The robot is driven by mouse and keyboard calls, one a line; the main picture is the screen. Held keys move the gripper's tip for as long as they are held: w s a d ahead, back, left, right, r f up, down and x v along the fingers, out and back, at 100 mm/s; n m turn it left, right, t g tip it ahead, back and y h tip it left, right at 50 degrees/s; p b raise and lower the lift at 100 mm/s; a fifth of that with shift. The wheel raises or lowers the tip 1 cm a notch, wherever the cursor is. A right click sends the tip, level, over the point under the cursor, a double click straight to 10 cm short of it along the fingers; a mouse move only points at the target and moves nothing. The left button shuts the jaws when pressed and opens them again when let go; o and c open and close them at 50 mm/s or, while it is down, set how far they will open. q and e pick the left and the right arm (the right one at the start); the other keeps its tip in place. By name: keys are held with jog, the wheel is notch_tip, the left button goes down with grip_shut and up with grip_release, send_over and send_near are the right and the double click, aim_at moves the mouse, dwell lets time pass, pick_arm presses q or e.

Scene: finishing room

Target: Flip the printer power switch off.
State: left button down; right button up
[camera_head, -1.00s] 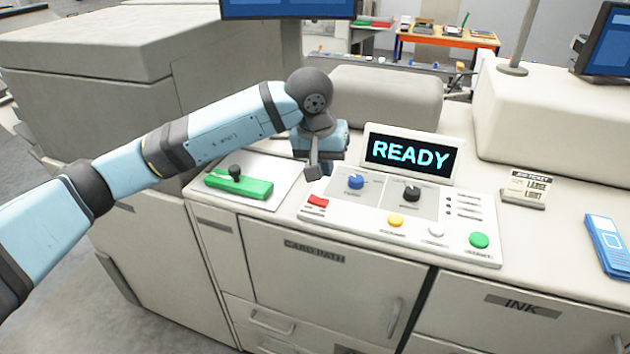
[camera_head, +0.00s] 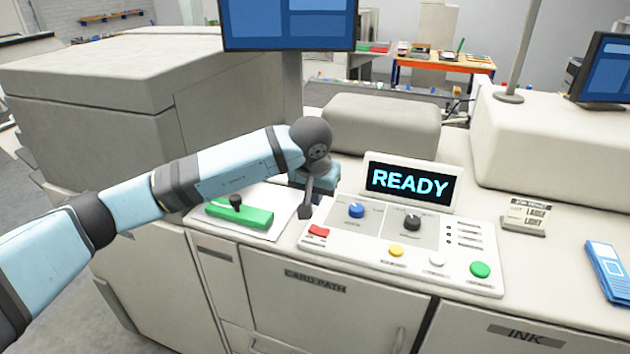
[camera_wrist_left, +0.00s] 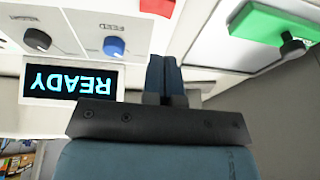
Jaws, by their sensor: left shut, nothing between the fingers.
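The white control panel (camera_head: 375,232) lies on the printer top and carries a small red rocker-like switch (camera_head: 319,231) at its left end. The panel's display (camera_head: 409,185) is lit and reads READY. My left gripper (camera_head: 306,211) is shut and empty, pointing down just behind and left of the red switch; I cannot tell whether it touches anything. In the left wrist view its closed fingers (camera_wrist_left: 164,75) point toward the panel, with the red switch (camera_wrist_left: 158,6) partly cut off at the top edge. My right gripper is not in view.
A green block with a black knob (camera_head: 240,213) sits on a white plate left of the panel. Blue (camera_head: 356,210) and black (camera_head: 412,222) knobs and several buttons are on the panel. A monitor (camera_head: 290,25) stands behind my arm. A blue handheld device (camera_head: 606,270) lies far right.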

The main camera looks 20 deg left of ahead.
aim_at(316, 226)
pick_arm(q)
jog(key=x, duration=0.2)
jog(key=p+x, duration=0.1)
jog(key=x, duration=0.2)
jog(key=s+p+x, duration=0.1)
jog(key=x, duration=0.1)
jog(key=shift+a+f, duration=0.2)
jog(key=shift+f, duration=0.35)
jog(key=shift+w, duration=0.1)
jog(key=shift+f, duration=0.1)
